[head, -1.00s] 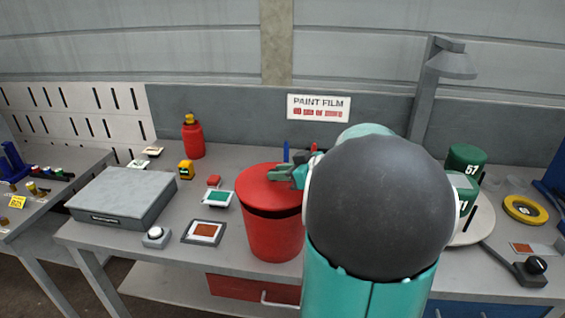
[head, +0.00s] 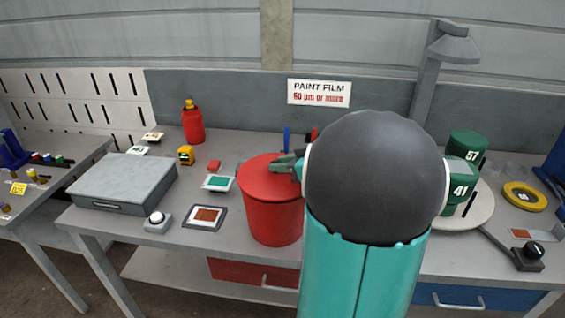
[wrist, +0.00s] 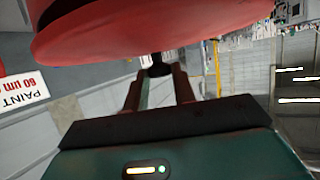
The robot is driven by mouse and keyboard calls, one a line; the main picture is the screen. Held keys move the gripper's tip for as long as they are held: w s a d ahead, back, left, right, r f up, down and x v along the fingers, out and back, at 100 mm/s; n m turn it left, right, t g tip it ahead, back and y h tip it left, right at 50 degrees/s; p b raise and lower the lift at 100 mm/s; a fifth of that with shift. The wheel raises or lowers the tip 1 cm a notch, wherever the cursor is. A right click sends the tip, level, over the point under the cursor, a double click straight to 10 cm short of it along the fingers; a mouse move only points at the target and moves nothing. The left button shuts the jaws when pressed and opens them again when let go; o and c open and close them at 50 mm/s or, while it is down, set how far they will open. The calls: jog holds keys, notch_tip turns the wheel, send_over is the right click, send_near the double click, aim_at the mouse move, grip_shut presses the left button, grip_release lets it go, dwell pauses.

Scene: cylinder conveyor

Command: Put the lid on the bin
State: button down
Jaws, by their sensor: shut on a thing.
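The red bin (head: 272,222) stands upright on the grey bench near the middle of the head view. The red lid (head: 258,174) is at the bin's mouth and looks about level; whether it is fully seated I cannot tell. My gripper (head: 287,163) is over the lid's top, partly hidden by my arm. In the wrist view the lid (wrist: 130,28) fills the upper part, and my gripper (wrist: 157,88) is shut on the lid's dark knob (wrist: 158,67). The right side of the bin and lid is hidden behind my arm in the head view.
Left of the bin are a green sample card (head: 219,183), a brown sample panel (head: 205,216), a grey case (head: 123,184) and a red bottle (head: 193,125). Green cylinders (head: 467,149) stand on a round turntable (head: 480,208) at right. A lamp post (head: 427,85) rises behind.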

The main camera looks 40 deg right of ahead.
jog(key=shift+f, duration=0.55)
jog(key=c, duration=1.1)
grip_release()
jog(key=shift+o, duration=0.2)
jog(key=v, duration=1.4)
notch_tip(320, 180, up, 10)
jog(key=m+t+h, duration=0.2)
jog(key=m+h, duration=0.2)
jog(key=h, duration=0.5)
send_over(276, 180)
jog(key=s+a+f+g+y, duration=0.1)
jog(key=s+a+f+g, duration=0.2)
jog(key=a, duration=0.6)
jog(key=s+a+f+g+y, duration=0.2)
jog(key=s+a+f, duration=0.3)
jog(key=a, duration=0.4)
jog(key=s+a+f+g+y, duration=0.2)
jog(key=s+a+f+g, duration=0.2)
jog(key=a, duration=0.5)
jog(key=shift+s+a+f+n, duration=0.35)
jog(key=shift+s+f+n, duration=0.05)
jog(key=shift+s+f, duration=0.15)
